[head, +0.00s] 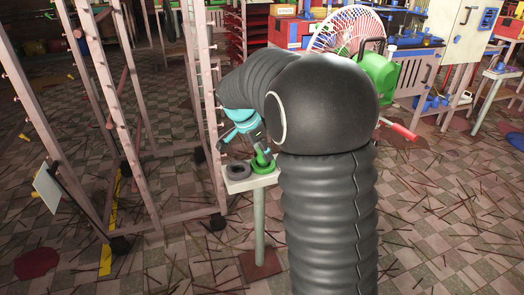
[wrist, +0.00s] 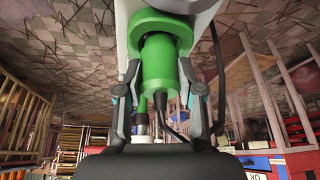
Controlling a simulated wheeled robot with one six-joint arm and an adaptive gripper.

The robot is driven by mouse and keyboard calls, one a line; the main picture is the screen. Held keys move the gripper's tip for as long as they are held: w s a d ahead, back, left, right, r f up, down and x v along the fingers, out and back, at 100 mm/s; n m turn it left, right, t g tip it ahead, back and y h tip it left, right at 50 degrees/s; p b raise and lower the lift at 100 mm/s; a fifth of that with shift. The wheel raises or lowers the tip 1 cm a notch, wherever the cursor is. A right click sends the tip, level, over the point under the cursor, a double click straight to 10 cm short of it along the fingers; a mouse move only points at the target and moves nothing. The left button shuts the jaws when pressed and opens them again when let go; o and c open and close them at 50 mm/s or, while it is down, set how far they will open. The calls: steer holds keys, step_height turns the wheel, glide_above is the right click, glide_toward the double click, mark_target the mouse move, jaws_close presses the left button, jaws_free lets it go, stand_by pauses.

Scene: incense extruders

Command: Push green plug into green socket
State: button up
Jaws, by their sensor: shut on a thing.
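The green plug (wrist: 160,85) is a green cylinder with a side stub and a dark cable. My gripper (wrist: 161,72) is shut on it, with one finger on each side. The green socket (wrist: 163,25) is a wide green ring just beyond the plug in the wrist view. A dark narrower section shows between the plug's green body and the ring. The plug is lined up with the ring, but how deep its end sits is hidden. In the head view the plug (head: 261,157) stands tilted at the green socket (head: 263,168), and my arm hides much of the gripper.
The socket is on a small pale pedestal table (head: 250,184), beside a dark grey ring socket (head: 238,171). A metal rack (head: 212,110) stands close on the left. A white-red fan (head: 345,28) and a green can (head: 377,72) are behind. Thin sticks litter the floor.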

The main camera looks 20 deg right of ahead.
steer(key=shift+f+b, duration=0.3)
steer(key=shift+f, duration=0.1)
steer(key=o, duration=1.2)
steer(key=shift+o, duration=0.2)
steer(key=shift+r, duration=0.15)
